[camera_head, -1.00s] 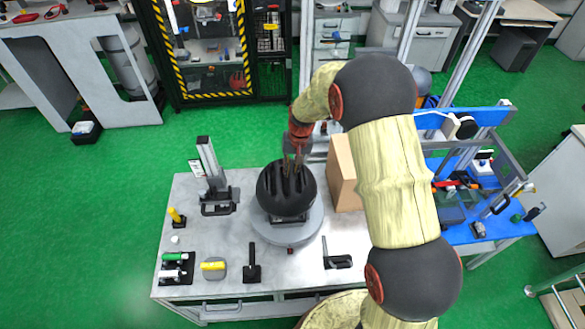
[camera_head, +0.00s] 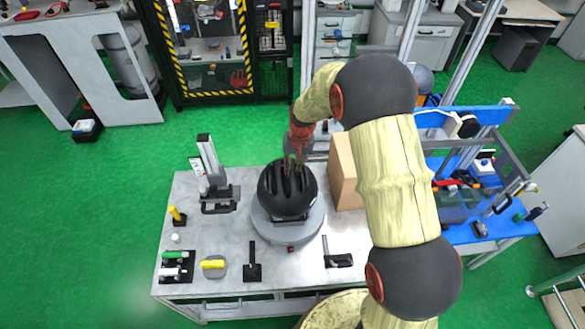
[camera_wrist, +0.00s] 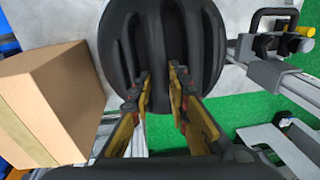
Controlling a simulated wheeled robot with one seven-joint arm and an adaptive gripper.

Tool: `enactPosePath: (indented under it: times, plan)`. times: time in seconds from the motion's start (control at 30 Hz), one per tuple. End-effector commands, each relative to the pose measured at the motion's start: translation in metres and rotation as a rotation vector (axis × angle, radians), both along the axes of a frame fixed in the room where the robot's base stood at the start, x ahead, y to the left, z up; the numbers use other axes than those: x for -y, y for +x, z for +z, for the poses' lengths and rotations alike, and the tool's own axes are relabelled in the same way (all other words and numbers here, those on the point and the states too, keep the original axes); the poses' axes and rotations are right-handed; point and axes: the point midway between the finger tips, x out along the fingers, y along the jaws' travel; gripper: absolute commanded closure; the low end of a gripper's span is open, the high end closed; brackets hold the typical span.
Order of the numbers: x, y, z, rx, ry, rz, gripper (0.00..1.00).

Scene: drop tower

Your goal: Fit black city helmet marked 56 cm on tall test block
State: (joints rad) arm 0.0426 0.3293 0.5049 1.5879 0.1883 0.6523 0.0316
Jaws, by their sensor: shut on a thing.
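The black helmet (camera_head: 287,190) with long vent slots is over the round grey turntable (camera_head: 261,226) in the middle of the bench. My gripper (camera_head: 295,163) reaches it from behind and above and is shut on it. In the wrist view the fingers (camera_wrist: 160,92) grip a rib of the helmet (camera_wrist: 205,50) between vent slots. A dark piece shows under the helmet's front edge on the turntable. The test block itself is hidden by the helmet, so I cannot tell how fully the helmet sits. No size mark is readable.
A height gauge (camera_head: 209,170) stands at left. A yellow-handled tool (camera_head: 213,264) and black stands (camera_head: 251,265) occupy the bench front.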

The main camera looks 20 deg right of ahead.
Motion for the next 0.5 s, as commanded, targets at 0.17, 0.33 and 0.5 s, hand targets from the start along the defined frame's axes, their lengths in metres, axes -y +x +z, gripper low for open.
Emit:
enactPosePath:
  times: [0.17, 0.33, 0.5]
  plan:
    - [0.0000, 0.0003, 0.0005, 0.001, 0.000, 0.000, 0.75]
    - [0.0001, 0.0001, 0.0003, 0.000, 0.000, 0.000, 0.65]
    - [0.0000, -0.0001, 0.0001, 0.000, 0.000, 0.000, 0.61]
